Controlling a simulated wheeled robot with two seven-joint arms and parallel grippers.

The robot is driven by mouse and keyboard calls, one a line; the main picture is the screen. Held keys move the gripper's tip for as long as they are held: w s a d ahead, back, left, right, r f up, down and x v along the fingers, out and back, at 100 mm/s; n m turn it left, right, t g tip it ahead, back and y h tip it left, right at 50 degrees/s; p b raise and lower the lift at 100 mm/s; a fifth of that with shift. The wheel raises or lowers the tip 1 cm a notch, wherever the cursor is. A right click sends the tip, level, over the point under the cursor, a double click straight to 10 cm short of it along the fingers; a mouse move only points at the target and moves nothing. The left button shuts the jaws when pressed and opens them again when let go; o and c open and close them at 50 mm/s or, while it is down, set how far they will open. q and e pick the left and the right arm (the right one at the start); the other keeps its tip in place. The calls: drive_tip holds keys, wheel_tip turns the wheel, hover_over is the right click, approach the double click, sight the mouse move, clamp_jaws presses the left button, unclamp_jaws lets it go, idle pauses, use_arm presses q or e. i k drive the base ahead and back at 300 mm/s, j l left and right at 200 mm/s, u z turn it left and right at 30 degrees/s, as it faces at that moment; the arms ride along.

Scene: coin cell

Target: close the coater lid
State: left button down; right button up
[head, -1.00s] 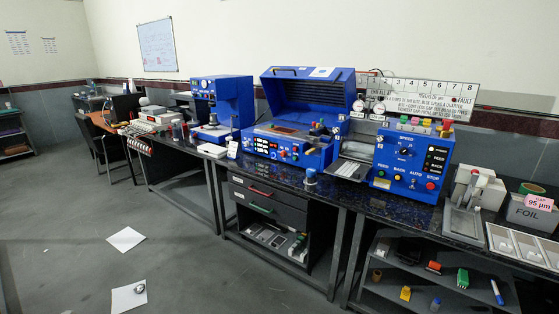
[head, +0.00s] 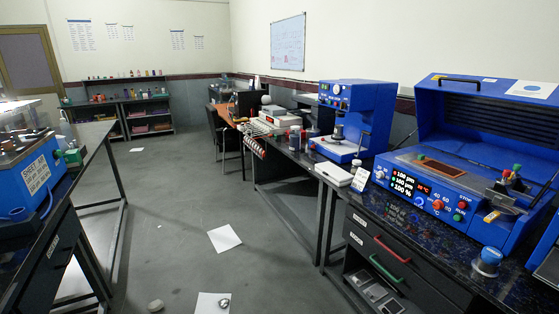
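The coater (head: 437,185) is a blue machine on the dark bench at the right. Its lid (head: 490,100) stands raised and tilted back, with a black handle (head: 459,79) along its top edge. The coater bed lies open in front of the lid, with a copper-brown sheet (head: 440,168) on it. Lit readouts and coloured knobs are on the coater's front panel. Neither of my grippers is in view.
A dark bench (head: 375,222) with drawers runs along the right. A blue press (head: 352,118) and a white box (head: 334,174) stand left of the coater. Another bench with a blue machine (head: 28,172) is at the left. White papers (head: 224,238) lie on the open floor between.

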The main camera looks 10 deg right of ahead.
sight(498, 124)
drive_tip(key=i+z, duration=0.1)
drive_tip(key=i, duration=1.1)
drive_tip(key=i+j+z, duration=0.1)
drive_tip(key=i, duration=1.05)
drive_tip(key=i+z, duration=0.2)
drive_tip(key=z, duration=0.3)
drive_tip(key=i+j+z, duration=0.15)
drive_tip(key=z, duration=0.3)
drive_tip(key=i+j+z, duration=0.15)
drive_tip(key=z, duration=0.35)
drive_tip(key=i+j+z, duration=0.15)
drive_tip(key=z, duration=0.3)
drive_tip(key=j+z, duration=0.3)
drive_tip(key=z, duration=0.2)
drive_tip(key=i+j+z, duration=0.1)
drive_tip(key=j+z, duration=0.35)
drive_tip(key=l, duration=0.15)
